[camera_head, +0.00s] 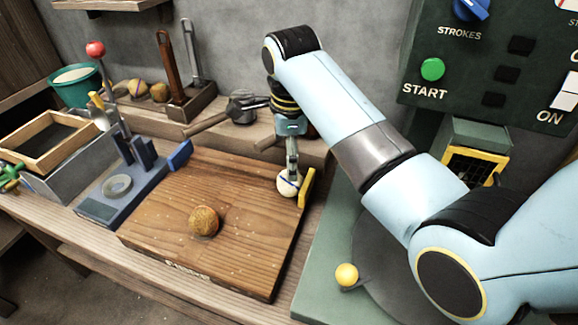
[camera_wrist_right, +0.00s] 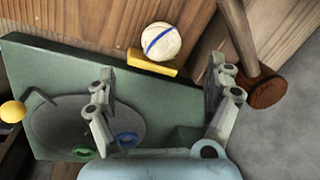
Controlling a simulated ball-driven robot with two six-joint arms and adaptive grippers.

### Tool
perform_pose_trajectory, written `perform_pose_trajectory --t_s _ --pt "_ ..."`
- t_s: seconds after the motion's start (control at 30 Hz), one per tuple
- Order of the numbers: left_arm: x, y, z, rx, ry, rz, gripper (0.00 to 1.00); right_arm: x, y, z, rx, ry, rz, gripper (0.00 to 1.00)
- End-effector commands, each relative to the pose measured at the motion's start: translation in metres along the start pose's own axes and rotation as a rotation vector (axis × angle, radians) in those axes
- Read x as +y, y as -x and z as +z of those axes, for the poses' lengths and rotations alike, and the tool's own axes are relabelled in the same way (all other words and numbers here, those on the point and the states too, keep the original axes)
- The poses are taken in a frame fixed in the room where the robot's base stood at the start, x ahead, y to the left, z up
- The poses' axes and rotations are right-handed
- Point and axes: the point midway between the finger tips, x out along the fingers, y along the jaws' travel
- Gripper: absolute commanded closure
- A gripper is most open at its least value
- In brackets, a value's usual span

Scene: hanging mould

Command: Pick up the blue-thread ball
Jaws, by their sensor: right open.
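The blue-thread ball (camera_head: 286,187) is pale with a blue line around it. It rests at the right edge of the wooden board (camera_head: 240,255), beside a yellow block (camera_head: 307,188). My right gripper (camera_head: 292,168) is just above the ball, and its fingers hide part of it. In the right wrist view the ball (camera_wrist_right: 161,42) sits ahead of the open right gripper (camera_wrist_right: 160,78), between the lines of the two fingers but beyond their tips. The gripper is empty. My left gripper is not in view.
A brown ball (camera_head: 204,221) sits mid-board. A blue block (camera_head: 180,155) is at the board's back left. A wooden-handled mallet (camera_head: 235,108) lies behind the board. The green control panel (camera_head: 480,70) stands back right.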

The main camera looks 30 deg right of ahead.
Motion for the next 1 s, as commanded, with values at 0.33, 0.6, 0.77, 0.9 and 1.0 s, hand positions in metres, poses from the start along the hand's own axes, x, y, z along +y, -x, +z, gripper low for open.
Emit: perform_pose_trajectory --t_s 0.33,0.6,0.77,0.9,1.0 --pt "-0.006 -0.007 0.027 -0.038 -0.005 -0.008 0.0 0.001 -0.051 -0.001 0.002 0.001 0.003 0.14" --pt "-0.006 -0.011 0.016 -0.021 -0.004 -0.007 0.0 -0.001 -0.083 -0.004 0.002 0.0 0.004 0.14" --pt "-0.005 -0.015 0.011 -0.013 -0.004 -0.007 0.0 0.0 -0.103 -0.004 0.001 0.0 0.003 0.14" --pt "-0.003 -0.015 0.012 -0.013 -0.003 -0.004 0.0 -0.001 -0.106 -0.004 0.0 0.0 0.0 0.14" --pt "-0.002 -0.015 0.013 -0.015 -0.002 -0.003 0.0 -0.001 -0.106 -0.004 0.0 0.0 0.0 0.14"
